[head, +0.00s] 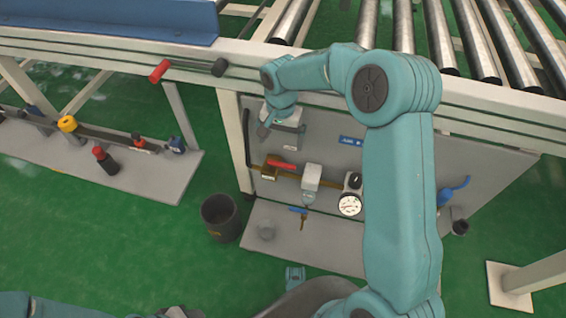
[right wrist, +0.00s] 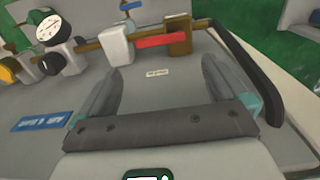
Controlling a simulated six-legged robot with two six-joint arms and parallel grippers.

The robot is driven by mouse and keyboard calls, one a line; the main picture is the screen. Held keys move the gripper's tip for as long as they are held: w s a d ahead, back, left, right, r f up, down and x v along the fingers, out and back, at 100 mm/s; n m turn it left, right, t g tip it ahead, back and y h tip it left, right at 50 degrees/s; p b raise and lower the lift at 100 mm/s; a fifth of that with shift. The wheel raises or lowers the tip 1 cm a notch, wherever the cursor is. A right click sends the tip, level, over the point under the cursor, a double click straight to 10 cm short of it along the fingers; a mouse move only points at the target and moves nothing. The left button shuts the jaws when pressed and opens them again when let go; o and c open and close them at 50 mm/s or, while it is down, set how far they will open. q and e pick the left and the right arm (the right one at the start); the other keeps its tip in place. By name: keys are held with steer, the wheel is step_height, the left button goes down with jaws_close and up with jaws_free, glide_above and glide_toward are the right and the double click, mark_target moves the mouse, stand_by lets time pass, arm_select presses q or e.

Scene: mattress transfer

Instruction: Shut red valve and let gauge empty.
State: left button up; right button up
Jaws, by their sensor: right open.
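The red valve handle (head: 282,164) sits on a brass valve body (head: 268,173) at the left end of a brass pipe on a grey panel. It lies roughly along the pipe; the right wrist view shows the handle (right wrist: 162,40) ahead of my fingers. The round white gauge (head: 349,205) stands farther right on the pipe; its dial also shows in the right wrist view (right wrist: 49,27), too small to read. My right gripper (head: 280,135) is open and empty above the panel, apart from the handle, with fingers (right wrist: 160,68) spread. My left gripper is not visible.
A blue lever (head: 298,210) hangs below the pipe. A dark bar handle (head: 246,137) runs along the panel's left edge. A black bucket (head: 220,217) stands on the green floor. The roller conveyor frame (head: 470,112) passes above the panel. A blue valve lever (head: 455,190) is at right.

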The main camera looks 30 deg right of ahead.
mark_target(282, 164)
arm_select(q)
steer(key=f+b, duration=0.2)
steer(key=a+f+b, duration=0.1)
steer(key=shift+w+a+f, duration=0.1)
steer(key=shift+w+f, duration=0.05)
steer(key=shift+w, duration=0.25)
arm_select(e)
step_height(282, 164, down, 10)
steer(key=shift+r, duration=0.1)
steer(key=c, duration=1.2)
steer(key=shift+o, duration=0.2)
